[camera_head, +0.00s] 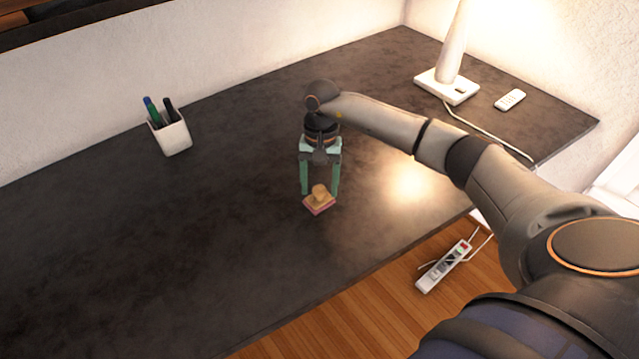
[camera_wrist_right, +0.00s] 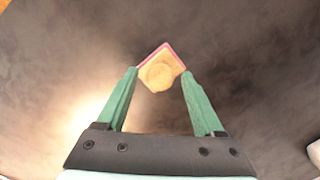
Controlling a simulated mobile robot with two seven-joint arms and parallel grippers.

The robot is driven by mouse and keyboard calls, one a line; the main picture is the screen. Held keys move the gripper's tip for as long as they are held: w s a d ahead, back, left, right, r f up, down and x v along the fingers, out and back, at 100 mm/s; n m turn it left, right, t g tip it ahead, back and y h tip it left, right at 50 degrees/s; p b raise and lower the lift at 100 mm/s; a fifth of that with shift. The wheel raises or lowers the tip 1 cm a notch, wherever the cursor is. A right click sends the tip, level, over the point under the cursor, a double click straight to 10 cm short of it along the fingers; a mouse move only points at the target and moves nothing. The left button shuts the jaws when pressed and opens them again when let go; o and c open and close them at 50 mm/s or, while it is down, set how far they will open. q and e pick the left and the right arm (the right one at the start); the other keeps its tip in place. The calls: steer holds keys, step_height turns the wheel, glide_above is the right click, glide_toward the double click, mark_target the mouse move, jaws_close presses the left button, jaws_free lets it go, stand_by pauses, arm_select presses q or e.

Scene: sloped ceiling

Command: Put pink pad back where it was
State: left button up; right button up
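The pink pad (camera_head: 317,209) is a thin pink-edged square on the dark desk, with a wooden stamp (camera_head: 320,193) with a round knob on top of it. My right gripper (camera_head: 320,192) points down over the stamp, its green fingers open and apart. In the right wrist view the stamp (camera_wrist_right: 159,73) lies between and just beyond the fingertips (camera_wrist_right: 158,75), with the pad's pink edge (camera_wrist_right: 150,53) showing along its far side. I cannot tell whether the fingers touch the stamp. My left gripper is not in view.
The dark desk (camera_head: 120,250) is mostly clear. A white cup (camera_head: 172,136) with pens stands at the left back. A lamp (camera_head: 447,86) and a small remote (camera_head: 510,100) are at the back right. A power strip (camera_head: 444,266) lies on the wooden floor below the desk.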

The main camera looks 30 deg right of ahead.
steer(key=shift+r, duration=0.1)
step_height(320, 180, up, 12)
steer(key=w+d+b, duration=0.1)
steer(key=shift+w, duration=0.2)
steer(key=shift+d, duration=0.1)
stand_by(0.6)
